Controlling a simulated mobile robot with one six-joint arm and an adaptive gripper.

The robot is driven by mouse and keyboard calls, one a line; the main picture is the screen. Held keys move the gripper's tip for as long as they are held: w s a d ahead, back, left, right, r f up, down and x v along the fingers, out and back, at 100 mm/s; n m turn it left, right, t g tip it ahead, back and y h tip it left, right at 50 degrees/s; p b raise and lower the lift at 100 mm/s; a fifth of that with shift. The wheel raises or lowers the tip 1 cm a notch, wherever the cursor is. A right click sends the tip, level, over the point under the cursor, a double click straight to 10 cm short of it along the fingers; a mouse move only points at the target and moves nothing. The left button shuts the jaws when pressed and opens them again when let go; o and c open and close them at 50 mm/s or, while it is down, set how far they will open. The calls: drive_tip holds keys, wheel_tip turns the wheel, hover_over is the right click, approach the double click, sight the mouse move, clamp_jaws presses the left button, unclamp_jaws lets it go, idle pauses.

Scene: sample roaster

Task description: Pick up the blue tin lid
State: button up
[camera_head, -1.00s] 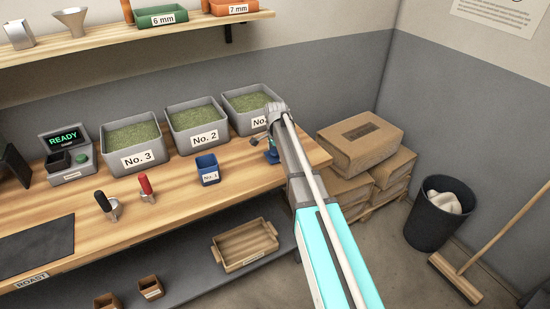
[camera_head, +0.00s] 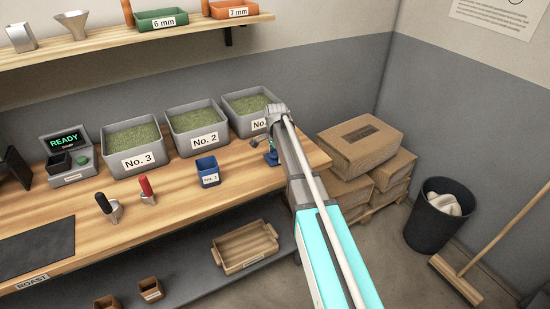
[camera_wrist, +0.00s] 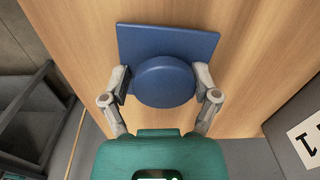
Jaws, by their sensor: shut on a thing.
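The blue tin lid (camera_wrist: 207,42) is a flat square plate with a thick round knob, seen from above in the wrist view. My gripper (camera_wrist: 164,82) has one finger on each side of the knob and is shut on it. In the head view the lid (camera_head: 271,158) is a small blue patch at the right end of the bench, partly hidden by my gripper and arm. Whether it touches the wood is unclear. A small open blue tin (camera_head: 208,178) with a white label stands on the bench to the left.
Grey crates of green beans stand behind, with crate No. 2 (camera_head: 200,150) left of my arm and the right-hand crate (camera_head: 245,103) close to my gripper. Stacked cartons (camera_head: 360,150) stand past the bench's right end.

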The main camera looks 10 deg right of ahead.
idle(0.4)
drive_tip(key=shift+w+r+p, duration=0.1)
drive_tip(key=shift+r+p, duration=0.25)
drive_tip(key=shift+p, duration=0.25)
drive_tip(key=shift+c, duration=1.4)
drive_tip(key=shift+r+p, duration=0.7)
drive_tip(key=shift+r, duration=0.05)
drive_tip(key=s+r+p, duration=1)
drive_tip(key=s, duration=0.4)
drive_tip(key=shift+d+r, duration=0.2)
drive_tip(key=shift+r, duration=0.05)
drive_tip(key=shift+w+a, duration=0.1)
drive_tip(key=shift+a, duration=0.05)
drive_tip(key=w+a+r+p, duration=0.1)
drive_tip(key=w+a, duration=0.2)
drive_tip(key=a, duration=1)
drive_tip(key=w+a+r+p, duration=0.1)
drive_tip(key=w+a, duration=0.3)
drive_tip(key=a, duration=0.9)
drive_tip(key=shift+r+p, duration=0.15)
drive_tip(key=shift+p, duration=0.25)
